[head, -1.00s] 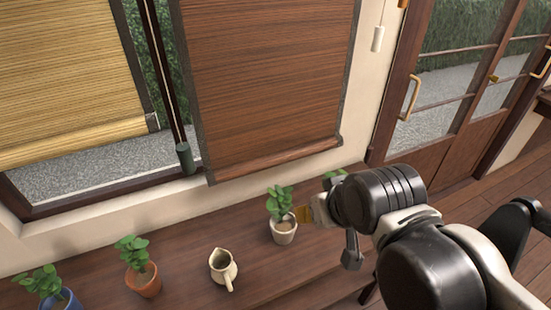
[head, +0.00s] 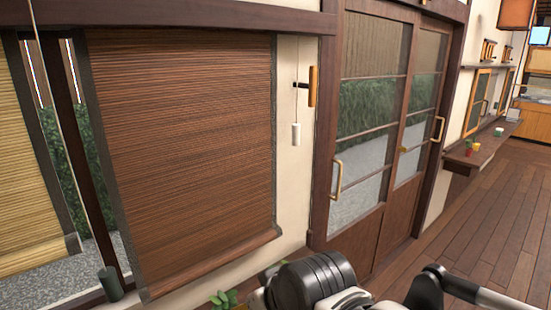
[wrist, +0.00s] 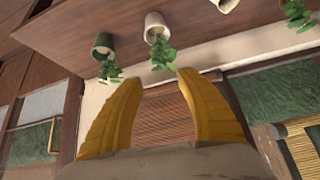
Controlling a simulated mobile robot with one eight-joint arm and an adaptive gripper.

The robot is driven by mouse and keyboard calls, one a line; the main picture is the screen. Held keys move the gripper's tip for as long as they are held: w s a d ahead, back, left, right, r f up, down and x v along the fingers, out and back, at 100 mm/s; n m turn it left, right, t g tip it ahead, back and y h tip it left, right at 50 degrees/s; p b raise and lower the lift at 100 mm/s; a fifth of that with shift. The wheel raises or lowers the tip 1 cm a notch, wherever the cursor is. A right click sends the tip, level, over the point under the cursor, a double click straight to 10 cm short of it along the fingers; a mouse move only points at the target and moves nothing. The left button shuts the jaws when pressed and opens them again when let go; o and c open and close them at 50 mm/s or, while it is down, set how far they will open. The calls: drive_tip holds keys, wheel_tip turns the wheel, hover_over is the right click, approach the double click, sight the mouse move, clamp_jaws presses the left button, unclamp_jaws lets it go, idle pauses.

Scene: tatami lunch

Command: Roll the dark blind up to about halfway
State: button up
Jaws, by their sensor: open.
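The dark blind (head: 190,150) hangs lowered over its window in the head view, with its bottom bar (head: 215,265) near the sill. A thin cord with a white pull (head: 296,134) hangs on the wall just right of the blind, beside a wooden wall hook (head: 312,87). In the head view my arm is at the bottom, with the fingers mostly hidden.
A light straw blind (head: 28,180) hangs at the far left. Potted plants, including a white pot (wrist: 155,24) and a greenish one (wrist: 103,42), stand on the ledge near my fingers. Sliding doors (head: 375,130) are to the right, with open wooden floor (head: 450,250) beyond.

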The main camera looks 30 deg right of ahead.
drive_tip(key=w+d+r+t+y+p, duration=0.1)
drive_tip(key=w+r+t+y+p, duration=0.15)
drive_tip(key=w+r, duration=0.5)
drive_tip(key=m+t+h+p, duration=0.1)
drive_tip(key=t+h+p, duration=0.4)
drive_tip(key=t+p, duration=0.3)
approach(298, 133)
drive_tip(key=w, duration=0.7)
drive_tip(key=w+d, duration=0.1)
drive_tip(key=w, duration=0.3)
drive_tip(key=shift+w+d, duration=0.1)
drive_tip(key=shift+d, duration=0.05)
drive_tip(key=shift+r, duration=0.1)
clamp_jaws()
